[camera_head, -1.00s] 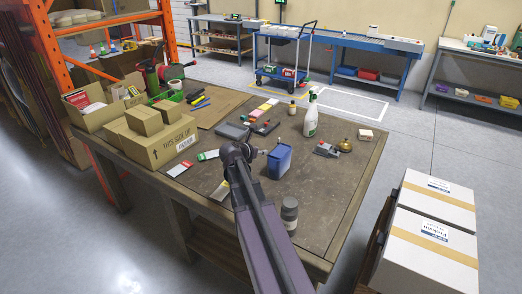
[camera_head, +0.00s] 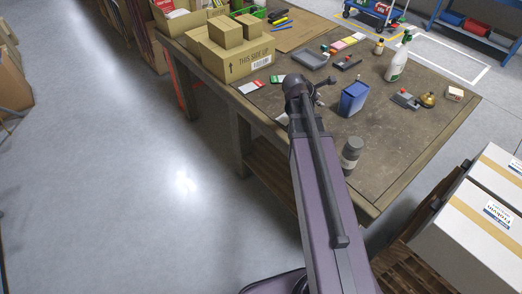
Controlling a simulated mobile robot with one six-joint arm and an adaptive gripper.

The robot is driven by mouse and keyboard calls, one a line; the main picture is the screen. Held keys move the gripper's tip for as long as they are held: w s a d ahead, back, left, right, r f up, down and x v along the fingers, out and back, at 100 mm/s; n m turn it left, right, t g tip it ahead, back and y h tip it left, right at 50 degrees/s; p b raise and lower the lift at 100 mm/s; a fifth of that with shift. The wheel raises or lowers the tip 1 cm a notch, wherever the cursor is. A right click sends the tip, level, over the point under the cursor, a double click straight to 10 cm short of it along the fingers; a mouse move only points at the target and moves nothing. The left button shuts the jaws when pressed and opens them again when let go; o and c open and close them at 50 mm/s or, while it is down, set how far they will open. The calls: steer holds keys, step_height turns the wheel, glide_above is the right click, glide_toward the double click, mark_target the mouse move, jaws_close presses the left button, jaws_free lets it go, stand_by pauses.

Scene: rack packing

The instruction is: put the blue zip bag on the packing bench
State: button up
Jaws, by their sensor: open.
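The packing bench (camera_head: 395,150) is a large dark-topped table with a wooden edge in the upper right. A blue upright block-like item (camera_head: 353,99), the best match for the blue zip bag, stands on it; no zip can be made out. My arm reaches up from the bottom, its wrist just left of the blue item. My gripper (camera_head: 319,92) is small and partly hidden behind the wrist. It is open, with nothing visible in it, and appears apart from the blue item.
A grey jar (camera_head: 351,152) stands near the front edge beside my arm. A white spray bottle (camera_head: 398,62), a brass-coloured item (camera_head: 427,100) and a grey tray (camera_head: 310,60) are farther back. Cardboard boxes (camera_head: 238,62) fill the left end. White cartons (camera_head: 470,235) stand right. Floor at left is clear.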

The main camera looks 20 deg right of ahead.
steer(key=s+a+f+m+g+y, duration=0.1)
steer(key=s+a+f+m+y, duration=0.1)
steer(key=a, duration=0.6)
steer(key=s+a+f+m+g+y, duration=0.1)
steer(key=s+a+m+y, duration=0.3)
steer(key=a+m, duration=0.5)
steer(key=s+a+f+m+g+y, duration=0.1)
steer(key=s+a+f+m+y, duration=0.2)
steer(key=s+a+m, duration=0.2)
steer(key=s+a, duration=0.2)
steer(key=a, duration=0.2)
steer(key=shift+w, duration=0.1)
step_height(320, 180, up, 6)
steer(key=p, duration=0.6)
